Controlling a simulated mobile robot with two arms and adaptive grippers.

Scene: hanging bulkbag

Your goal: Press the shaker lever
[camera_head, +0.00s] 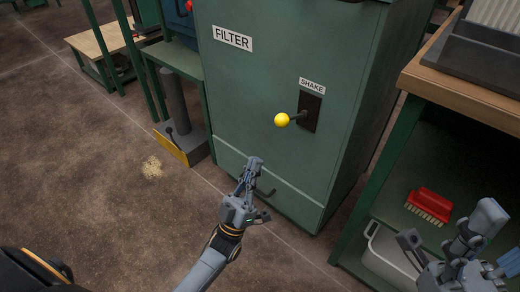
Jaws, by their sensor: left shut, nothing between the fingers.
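The shaker lever is a short dark rod with a yellow ball knob (282,120). It sticks out from a dark slotted plate (311,112) under a SHAKE label (312,86) on the green filter cabinet (260,75). My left gripper (254,163) is shut and empty. It shows below and a little left of the knob, apart from it, in front of the cabinet's lower part. My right gripper (448,226) is at the lower right with its fingers spread apart, in front of the bench's lower shelf. It appears empty.
A wooden-topped bench (455,85) stands right of the cabinet, with a red brush (430,203) and a pale bin (385,258) below. A pedal stand with a yellow plate (170,147) is at left. Tan powder (152,168) lies on the otherwise open floor.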

